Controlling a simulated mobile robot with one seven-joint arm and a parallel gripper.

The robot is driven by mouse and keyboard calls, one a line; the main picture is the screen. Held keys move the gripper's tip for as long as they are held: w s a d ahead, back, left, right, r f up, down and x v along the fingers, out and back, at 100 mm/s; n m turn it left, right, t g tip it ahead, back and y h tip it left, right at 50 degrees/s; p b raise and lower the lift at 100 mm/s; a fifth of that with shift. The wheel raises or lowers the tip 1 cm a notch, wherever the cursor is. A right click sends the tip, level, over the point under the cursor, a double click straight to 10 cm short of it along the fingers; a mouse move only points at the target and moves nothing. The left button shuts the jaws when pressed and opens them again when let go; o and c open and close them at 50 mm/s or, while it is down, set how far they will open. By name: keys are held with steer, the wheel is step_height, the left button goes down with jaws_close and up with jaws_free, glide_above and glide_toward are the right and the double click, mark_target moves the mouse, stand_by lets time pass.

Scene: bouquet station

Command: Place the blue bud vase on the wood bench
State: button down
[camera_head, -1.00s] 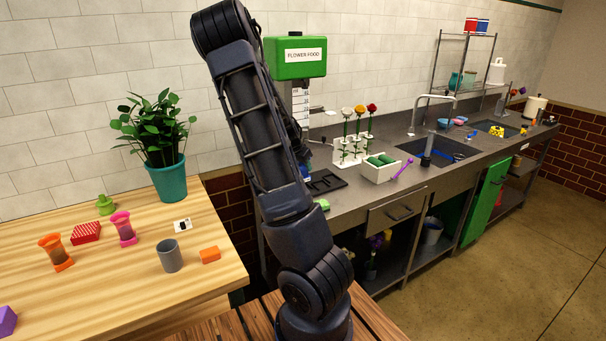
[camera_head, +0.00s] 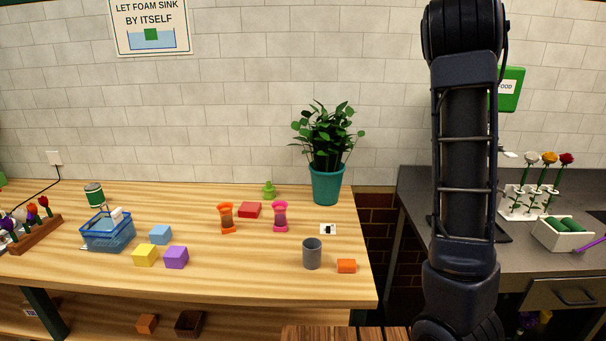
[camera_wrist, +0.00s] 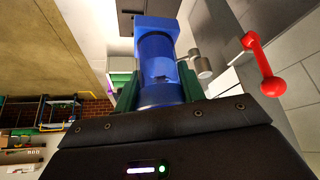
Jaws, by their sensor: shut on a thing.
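The blue bud vase (camera_wrist: 157,62) shows in the wrist view as a blue, see-through piece with a squarish end at the top. My gripper (camera_wrist: 158,92) is shut on it, with a green finger at each side. In the head view the arm's upper links stand at the right, and the gripper and vase do not show there. The wood bench (camera_head: 210,283) fills the left and middle of the head view, with a light striped top.
On the bench stand a potted plant (camera_head: 327,182), a grey cup (camera_head: 312,254), a purple cube (camera_head: 176,257), a blue basket (camera_head: 108,234) and several small items. Bare wood lies along the front and between the purple cube and grey cup. A grey counter (camera_head: 415,185) stands right.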

steer(key=w+a+n+t+y, duration=0.1)
steer(key=w+a+n, duration=0.15)
steer(key=a, duration=0.95)
steer(key=w+a+n+t+y, duration=0.1)
steer(key=w+a+n, duration=0.15)
steer(key=a, duration=0.95)
steer(key=s+a+n+y, duration=0.15)
steer(key=a+n, duration=0.25)
steer(key=a, duration=1.7)
steer(key=s+a+n+y, duration=0.1)
steer(key=s+a+n, duration=0.1)
steer(key=s+a, duration=0.35)
steer(key=s+a+n+t, duration=0.1)
steer(key=s+a, duration=0.1)
steer(key=a, duration=0.6)
steer(key=s+a+n+y, duration=0.1)
steer(key=s+a+n, duration=0.1)
steer(key=s+a, duration=0.35)
steer(key=s+a+r+n+y, duration=0.15)
steer(key=s+a+n, duration=0.25)
steer(key=s+a, duration=1.15)
steer(key=shift+y, duration=0.5)
steer(key=f, duration=2)
steer(key=shift+s+f, duration=0.25)
steer(key=shift+f, duration=0.15)
steer(key=c, duration=0.9)
jaws_free()
